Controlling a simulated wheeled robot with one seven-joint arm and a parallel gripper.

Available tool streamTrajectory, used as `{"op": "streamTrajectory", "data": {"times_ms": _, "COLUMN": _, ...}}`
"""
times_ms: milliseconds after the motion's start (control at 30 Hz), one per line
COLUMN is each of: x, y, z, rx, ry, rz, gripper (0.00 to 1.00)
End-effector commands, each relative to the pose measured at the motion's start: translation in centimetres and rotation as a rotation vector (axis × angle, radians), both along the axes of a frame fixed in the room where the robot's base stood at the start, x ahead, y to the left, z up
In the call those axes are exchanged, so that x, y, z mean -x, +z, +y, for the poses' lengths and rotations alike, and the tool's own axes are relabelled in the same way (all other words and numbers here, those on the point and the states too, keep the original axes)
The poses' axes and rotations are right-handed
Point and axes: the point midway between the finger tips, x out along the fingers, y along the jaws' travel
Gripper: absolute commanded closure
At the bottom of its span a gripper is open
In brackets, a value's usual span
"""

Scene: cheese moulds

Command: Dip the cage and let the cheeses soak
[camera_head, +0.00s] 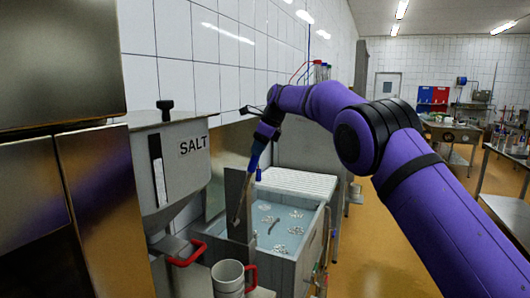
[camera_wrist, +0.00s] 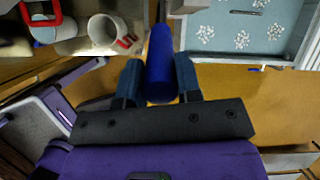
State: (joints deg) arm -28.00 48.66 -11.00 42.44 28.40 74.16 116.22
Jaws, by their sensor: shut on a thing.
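My gripper (camera_head: 260,146) is over the left side of a grey bath (camera_head: 312,236) of pale blue water. In the wrist view my gripper (camera_wrist: 159,82) has its two fingers on either side of a blue cylindrical handle (camera_wrist: 161,58) and is shut on it. In the head view a thin tan and grey shaft (camera_head: 241,203) slants down from the gripper towards the bath's left side; its lower end is unclear. Several white clusters (camera_head: 279,249) and a small dark bar (camera_head: 273,226) show in the water. I cannot make out the cage or tell whether the clusters are cheeses.
A hopper marked SALT (camera_head: 182,165) stands left of the bath. A white mug (camera_head: 228,278) and red handles (camera_head: 187,254) are in front of it. A white ribbed board (camera_head: 297,183) lies at the bath's far end. Open tan floor (camera_head: 375,250) is at the right.

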Motion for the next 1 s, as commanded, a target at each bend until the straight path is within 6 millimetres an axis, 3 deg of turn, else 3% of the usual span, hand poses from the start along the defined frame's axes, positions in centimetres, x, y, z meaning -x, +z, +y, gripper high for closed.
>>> {"op": "streamTrajectory", "data": {"times_ms": 467, "x": 0.19, "y": 0.42, "z": 0.51, "rx": 0.008, "ry": 0.000, "rz": -0.001, "gripper": 1.00}}
{"op": "streamTrajectory", "data": {"times_ms": 500, "x": 0.19, "y": 0.44, "z": 0.52, "rx": 0.008, "ry": 0.000, "rz": -0.002, "gripper": 0.66}}
{"op": "streamTrajectory", "data": {"times_ms": 600, "x": 0.22, "y": 0.35, "z": 0.50, "rx": 0.009, "ry": 0.000, "rz": 0.001, "gripper": 0.43}}
{"op": "streamTrajectory", "data": {"times_ms": 1000, "x": 0.29, "y": 0.86, "z": 0.07, "rx": 0.012, "ry": 0.000, "rz": 0.005, "gripper": 0.43}}
